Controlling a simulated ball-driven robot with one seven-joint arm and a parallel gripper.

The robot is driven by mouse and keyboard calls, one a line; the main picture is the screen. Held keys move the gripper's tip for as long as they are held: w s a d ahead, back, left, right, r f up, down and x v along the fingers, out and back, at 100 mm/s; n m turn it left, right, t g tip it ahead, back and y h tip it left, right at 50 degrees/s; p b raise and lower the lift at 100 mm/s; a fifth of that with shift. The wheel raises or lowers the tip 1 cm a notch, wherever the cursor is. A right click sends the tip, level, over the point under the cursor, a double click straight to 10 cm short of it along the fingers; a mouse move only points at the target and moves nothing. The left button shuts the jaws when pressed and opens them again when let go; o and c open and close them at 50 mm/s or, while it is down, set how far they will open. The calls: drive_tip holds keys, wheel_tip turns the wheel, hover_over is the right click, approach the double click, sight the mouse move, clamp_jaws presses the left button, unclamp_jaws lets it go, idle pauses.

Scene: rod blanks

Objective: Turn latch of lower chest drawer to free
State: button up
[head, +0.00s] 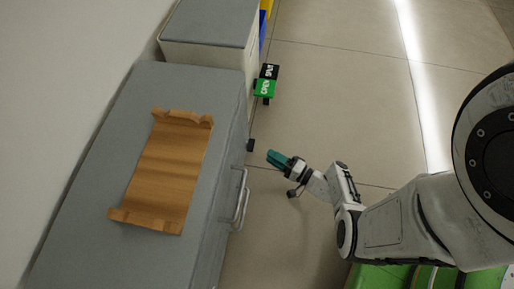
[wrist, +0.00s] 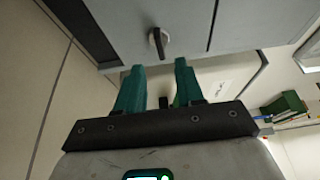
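The grey chest (head: 215,215) stands at the left in the head view, its front facing right. A dark latch (wrist: 158,42) with a paler lever edge sits on the chest's grey front in the wrist view, its lever roughly upright in that picture. A dark knob (head: 250,145) sticks out of the front in the head view; I cannot tell whether it is the same latch. My gripper (wrist: 157,80) has teal fingers spread apart with nothing between them. The latch lies beyond the fingertips, apart from them. In the head view my gripper (head: 272,156) is just right of the chest front.
A bar handle (head: 240,200) juts from the chest front. A wooden tray (head: 165,170) lies on the chest top. A second grey-topped cabinet (head: 208,22) stands behind.

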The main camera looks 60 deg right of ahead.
sight(250, 145)
drive_tip(key=w+b, duration=0.1)
drive_tip(key=w, duration=0.6)
drive_tip(key=shift+w+d, duration=0.15)
drive_tip(key=shift+w, duration=0.05)
clamp_jaws()
